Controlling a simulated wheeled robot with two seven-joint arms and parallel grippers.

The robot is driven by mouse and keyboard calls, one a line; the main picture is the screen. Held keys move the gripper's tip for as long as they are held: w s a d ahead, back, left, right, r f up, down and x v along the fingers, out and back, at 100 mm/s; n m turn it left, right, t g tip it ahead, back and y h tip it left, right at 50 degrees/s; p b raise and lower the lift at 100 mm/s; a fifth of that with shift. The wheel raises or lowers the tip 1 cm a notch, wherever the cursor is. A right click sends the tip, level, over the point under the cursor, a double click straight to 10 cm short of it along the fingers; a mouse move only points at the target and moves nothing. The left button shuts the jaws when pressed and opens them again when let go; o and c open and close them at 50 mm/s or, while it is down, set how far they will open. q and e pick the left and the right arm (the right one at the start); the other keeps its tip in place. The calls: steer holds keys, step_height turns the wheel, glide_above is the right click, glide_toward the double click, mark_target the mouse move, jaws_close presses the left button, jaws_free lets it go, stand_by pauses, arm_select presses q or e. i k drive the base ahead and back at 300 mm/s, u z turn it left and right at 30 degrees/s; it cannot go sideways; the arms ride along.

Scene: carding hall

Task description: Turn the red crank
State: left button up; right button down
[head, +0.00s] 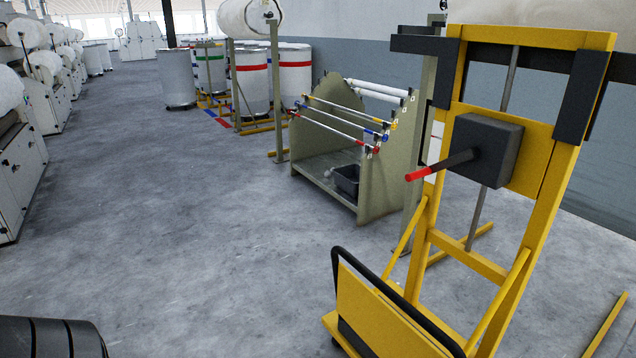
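The red crank (419,174) shows at the right as a dark arm with a red grip. The arm comes out of a dark box (488,148) on the yellow upright frame (553,195). The grip points left and slightly down, and nothing touches it. Neither of my grippers is in the head view, so I cannot see their state.
A yellow cart part with a black handle (371,283) stands low in front of the frame. A green-grey rack (381,180) with rods stands behind it. White machines (20,165) line the left side. Banded drums (250,85) stand farther back. The grey floor between is clear.

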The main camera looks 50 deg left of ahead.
mark_target(469, 154)
steer(key=z, duration=1.45)
steer(key=k, duration=0.15)
steer(key=u, duration=2.55)
steer(key=i, duration=0.95)
steer(key=z, duration=0.8)
steer(key=i, duration=0.5)
steer(key=z, duration=0.45)
